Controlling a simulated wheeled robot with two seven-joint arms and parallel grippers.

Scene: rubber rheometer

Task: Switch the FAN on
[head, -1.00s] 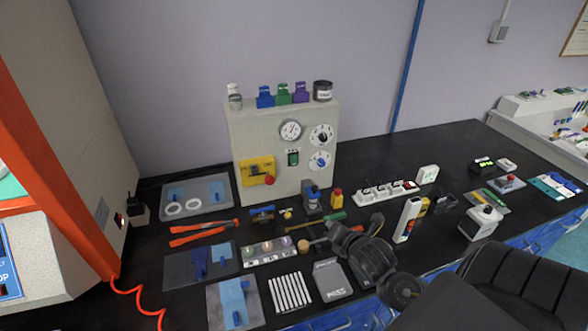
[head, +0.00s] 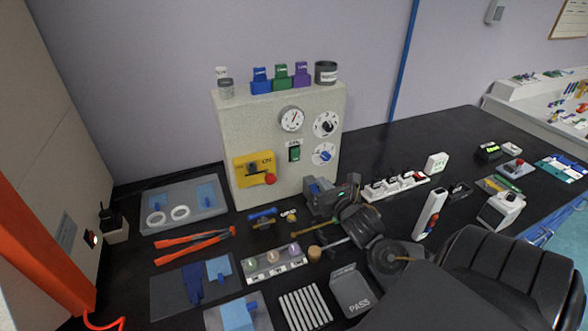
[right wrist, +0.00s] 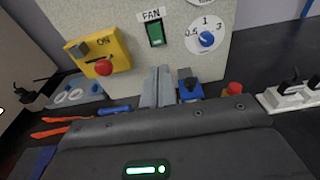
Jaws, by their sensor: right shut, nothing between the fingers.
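The FAN switch (head: 295,153) is a green rocker on the front of the pale control box (head: 262,128). In the right wrist view the switch (right wrist: 155,33) sits below the FAN label (right wrist: 151,14). My right gripper (head: 312,184) is in front of the box, below and slightly right of the switch, apart from it. In the right wrist view its fingertips (right wrist: 159,72) are together and empty, pointing towards the panel under the switch. I cannot tell the rocker's position. My left gripper is not in view.
A yellow ON plate with a red knob (head: 270,179) is left of the switch. Dials (head: 325,154) are to its right. A power strip (head: 396,186) lies to the right. Tools and trays cover the front bench.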

